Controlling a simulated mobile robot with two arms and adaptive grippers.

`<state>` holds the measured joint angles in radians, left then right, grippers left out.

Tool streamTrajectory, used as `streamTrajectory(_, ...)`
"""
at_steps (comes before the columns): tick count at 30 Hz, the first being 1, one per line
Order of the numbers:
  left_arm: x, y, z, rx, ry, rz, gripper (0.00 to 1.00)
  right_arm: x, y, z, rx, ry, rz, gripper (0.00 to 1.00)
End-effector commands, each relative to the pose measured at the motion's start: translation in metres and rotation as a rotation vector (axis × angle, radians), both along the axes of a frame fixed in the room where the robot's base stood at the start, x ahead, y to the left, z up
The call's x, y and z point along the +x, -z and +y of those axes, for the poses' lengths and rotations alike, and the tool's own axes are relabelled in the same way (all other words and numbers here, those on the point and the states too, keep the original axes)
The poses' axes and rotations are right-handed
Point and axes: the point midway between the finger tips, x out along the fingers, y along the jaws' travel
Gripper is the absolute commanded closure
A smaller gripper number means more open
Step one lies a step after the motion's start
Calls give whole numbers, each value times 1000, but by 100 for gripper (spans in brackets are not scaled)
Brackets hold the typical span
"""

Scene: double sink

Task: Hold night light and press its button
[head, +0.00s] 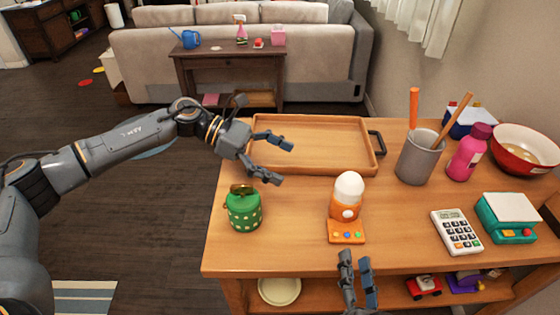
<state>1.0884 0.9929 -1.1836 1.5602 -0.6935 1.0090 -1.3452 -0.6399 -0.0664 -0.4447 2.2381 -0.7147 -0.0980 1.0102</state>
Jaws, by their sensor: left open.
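The night light (345,210) stands upright on the wooden table. It has a white egg-shaped top, an orange body and an orange front base with small coloured buttons (346,235). My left gripper (287,163) is open and empty above the table, to the left of and behind the night light, its fingers pointing right. My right gripper (356,258) is at the bottom of the view, just in front of the night light and apart from it. Its two fingers point away from me with a narrow gap between them, and nothing shows in it.
A green dotted jar (244,210) stands left of the night light. A wooden tray (330,120) lies behind. A grey cup (418,160) with sticks, a pink bottle (468,155), a calculator (457,232) and a teal scale (507,217) are on the right. Bare tabletop surrounds the night light.

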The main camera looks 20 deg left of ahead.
Motion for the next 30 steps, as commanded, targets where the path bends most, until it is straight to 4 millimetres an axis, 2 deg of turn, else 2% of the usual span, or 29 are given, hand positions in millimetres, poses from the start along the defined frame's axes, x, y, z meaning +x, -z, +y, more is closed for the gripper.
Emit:
streamTrajectory(5, -4, 9, -12, 13, 21, -7, 11, 0, 0, 0, 0, 0, 0, 62)
streamTrajectory(21, 3, 45, -104, 10, 18, -5, 11, 0, 0, 0, 0, 0, 0, 62)
streamTrajectory(30, 5, 55, -126, 10, 13, -6, 11, 0, 0, 0, 0, 0, 0, 62)
